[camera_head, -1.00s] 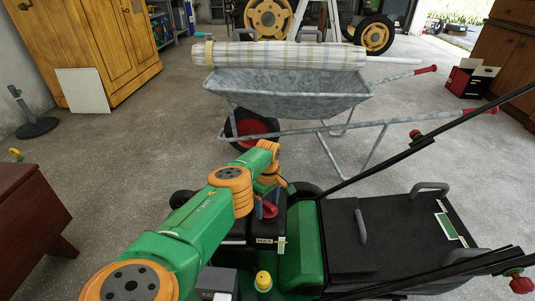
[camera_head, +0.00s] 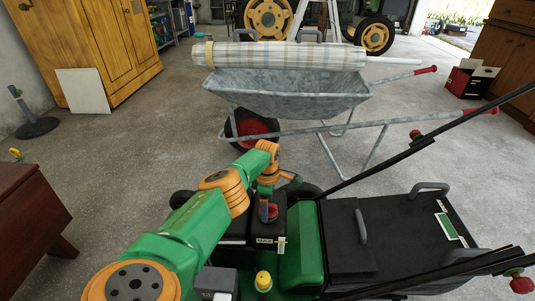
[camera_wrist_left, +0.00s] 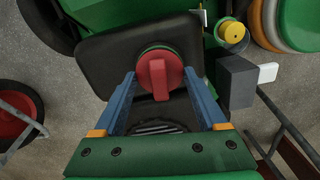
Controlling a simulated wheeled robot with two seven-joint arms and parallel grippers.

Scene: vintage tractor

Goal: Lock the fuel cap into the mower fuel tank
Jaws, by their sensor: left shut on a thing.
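The red fuel cap (camera_wrist_left: 160,72), with a raised bar across its top, sits at the filler opening of the black fuel tank (camera_wrist_left: 104,62). I cannot tell whether it is locked. My left gripper (camera_wrist_left: 160,76) is shut on the cap, with one blue finger at each side. In the head view my left gripper (camera_head: 267,210) points down over the tank (camera_head: 240,222), and the cap (camera_head: 272,210) shows partly behind a finger. The green mower (camera_head: 305,240) stands at the lower middle. My right gripper is not in view.
A yellow cap (camera_head: 263,280) sits on the mower near my left arm. Black handle bars (camera_head: 400,151) slope up to the right. A grey wheelbarrow (camera_head: 290,98) with a rolled cloth stands behind. A brown cabinet (camera_head: 32,210) is at left. The floor between is clear.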

